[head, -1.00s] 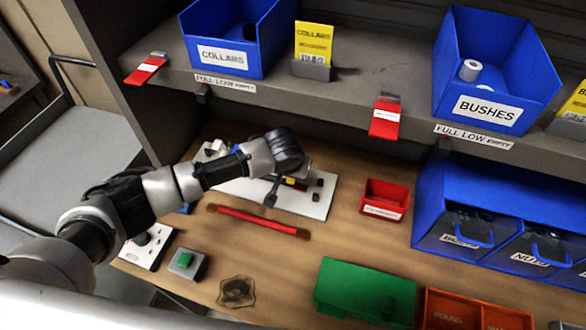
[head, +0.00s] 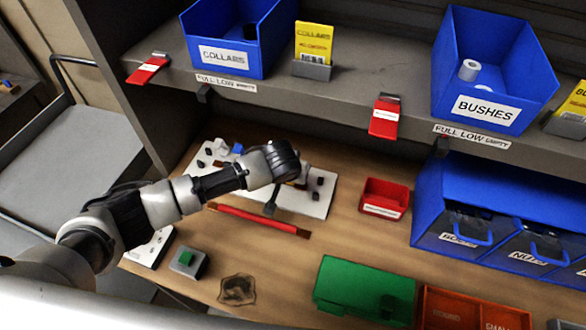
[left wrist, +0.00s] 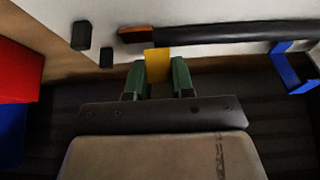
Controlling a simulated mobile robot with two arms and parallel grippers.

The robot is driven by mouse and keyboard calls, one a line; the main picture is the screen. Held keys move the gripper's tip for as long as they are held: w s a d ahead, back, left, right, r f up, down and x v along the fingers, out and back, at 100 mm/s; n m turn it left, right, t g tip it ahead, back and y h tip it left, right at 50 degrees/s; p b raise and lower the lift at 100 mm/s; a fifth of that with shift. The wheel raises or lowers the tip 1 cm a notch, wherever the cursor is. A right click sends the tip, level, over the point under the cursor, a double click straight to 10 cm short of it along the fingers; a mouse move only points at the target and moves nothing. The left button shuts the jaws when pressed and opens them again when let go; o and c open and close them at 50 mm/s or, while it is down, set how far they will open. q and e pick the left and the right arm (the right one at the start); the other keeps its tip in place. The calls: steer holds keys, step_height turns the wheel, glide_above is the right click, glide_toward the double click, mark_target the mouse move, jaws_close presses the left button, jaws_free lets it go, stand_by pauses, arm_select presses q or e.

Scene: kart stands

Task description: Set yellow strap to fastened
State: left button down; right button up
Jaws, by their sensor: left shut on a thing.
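The yellow strap (left wrist: 158,62) shows in the left wrist view as a short flat piece between the green fingertips of my left gripper (left wrist: 158,76). The gripper is shut on it. Beyond it a long black bar (left wrist: 225,34) with an orange-brown end lies across the view, and a blue bracket (left wrist: 291,68) is at the right. In the head view my left arm reaches over the white board (head: 312,205), and my wrist hides the fingers and most of the strap. My right gripper is not in view.
A red bar (head: 258,220) lies in front of the board. A red bin (head: 384,198) stands right of it, and a green box (head: 365,290) nearer. A green-button box (head: 187,263) is front left. The shelf (head: 330,108) overhangs the back of the bench.

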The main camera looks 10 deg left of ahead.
arm_select(q)
steer(key=shift+s+f+t+b, duration=0.35)
steer(key=shift+s+f+t, duration=0.2)
steer(key=shift+t, duration=0.25)
steer(key=shift+s+f+t+h+b, duration=0.15)
steer(key=shift+f+t+h+b, duration=0.15)
steer(key=shift+t+b, duration=0.15)
steer(key=shift+s+a+f+t+b, duration=0.1)
steer(key=shift+s+f+t+b, duration=0.05)
steer(key=shift+t+b, duration=0.5)
steer(key=shift+t, duration=0.3)
steer(key=c, duration=1)
jaws_free()
steer(key=shift+a+r, duration=0.1)
steer(key=shift+r, duration=0.1)
steer(key=shift+o, duration=0.2)
